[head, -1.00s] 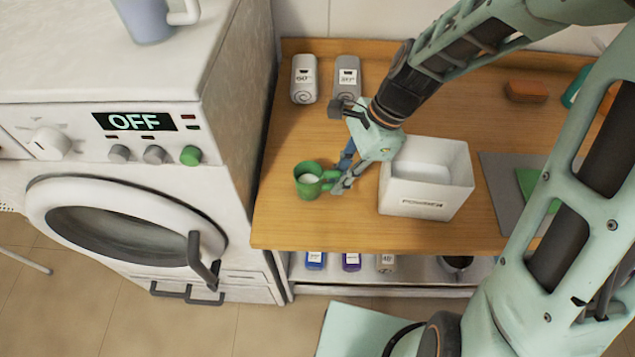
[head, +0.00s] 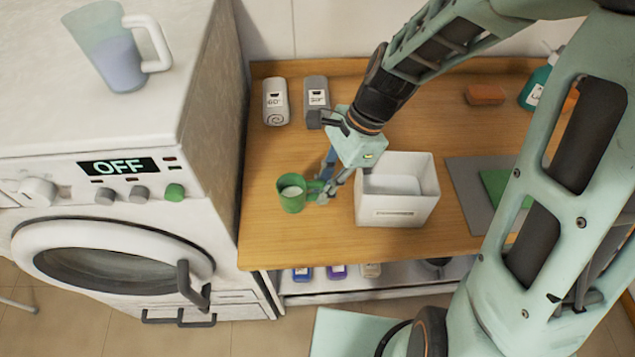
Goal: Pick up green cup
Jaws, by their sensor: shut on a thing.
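The fingers partly hide the handle. I cannot tell whether the cup's base touches the counter.
A white box (head: 397,212) stands just right of my gripper. A washing machine (head: 110,180) with a clear jug (head: 118,55) is left. A grey mat (head: 465,175) lies right.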

